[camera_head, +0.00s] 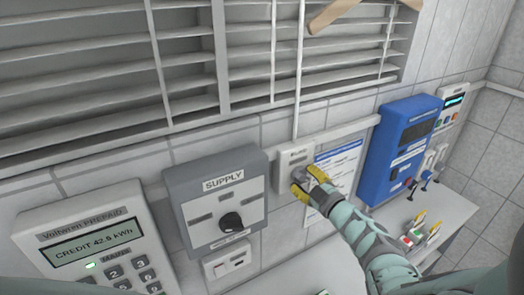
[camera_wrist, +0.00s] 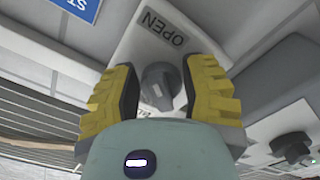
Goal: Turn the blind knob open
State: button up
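The blind knob (camera_wrist: 161,86) is a small dark grey knob on a white box (camera_head: 283,178) below the window blind. A label reading OPEN (camera_wrist: 160,26) shows beside it in the wrist view; another label below is mostly hidden. My gripper (camera_head: 302,183) has yellow fingers with dark pads and reaches the box from the lower right. In the wrist view my gripper (camera_wrist: 161,95) is open, with one finger on each side of the knob and narrow gaps showing. In the head view my fingers mostly cover the knob. The slatted blind (camera_head: 190,65) hangs above.
A grey SUPPLY panel (camera_head: 217,202) with a black knob is left of the box. A prepaid meter (camera_head: 95,245) stands farther left. A blue unit (camera_head: 400,148) and a paper notice (camera_head: 340,165) are to the right. A shelf (camera_head: 440,210) lies below.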

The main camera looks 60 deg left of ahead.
jog(key=o, duration=0.6)
jog(key=shift+w, duration=0.1)
jog(key=shift+f, duration=0.1)
jog(key=d, duration=1.2)
jog(key=shift+s, duration=0.45)
